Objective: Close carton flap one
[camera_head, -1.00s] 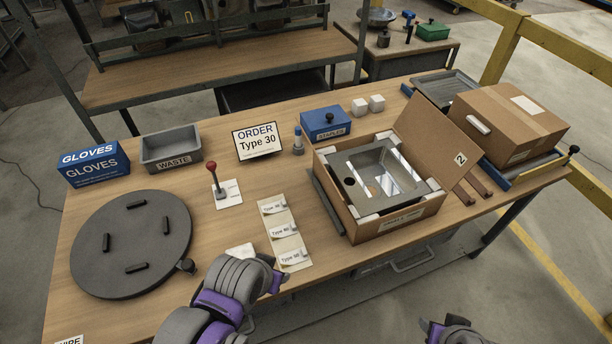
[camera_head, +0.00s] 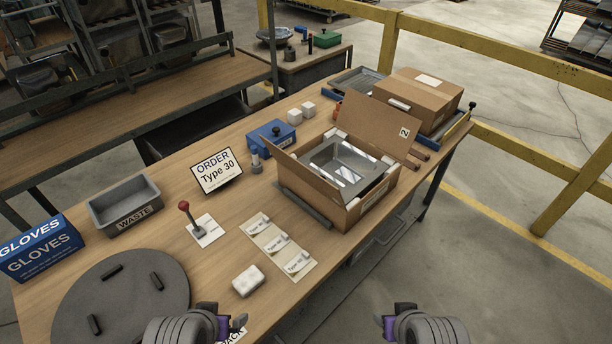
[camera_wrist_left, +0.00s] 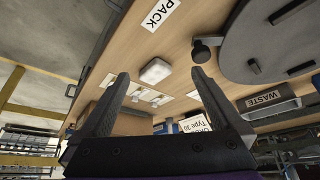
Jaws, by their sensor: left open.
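The open carton (camera_head: 358,212) stands right of the table's middle with a grey metal sink (camera_head: 346,165) inside. A flap labelled 2 (camera_head: 368,124) stands raised at its far right side. A plain flap (camera_head: 303,181) tilts outward on its left side; no number is readable on it, so I cannot tell if it is flap one. My left gripper (camera_head: 226,326) is at the table's front edge, left of the carton and apart from it. Its fingers are spread and empty in the left wrist view (camera_wrist_left: 160,85). My right gripper (camera_head: 391,325) is low in front, its jaws unclear.
A closed carton (camera_head: 418,98) sits behind the open one. A white block (camera_head: 248,281), label cards (camera_head: 277,243), a red-knobbed lever (camera_head: 187,212), an order sign (camera_head: 216,172) and a blue box (camera_head: 272,137) stand left of the carton. A dark turntable (camera_head: 122,300) is at front left.

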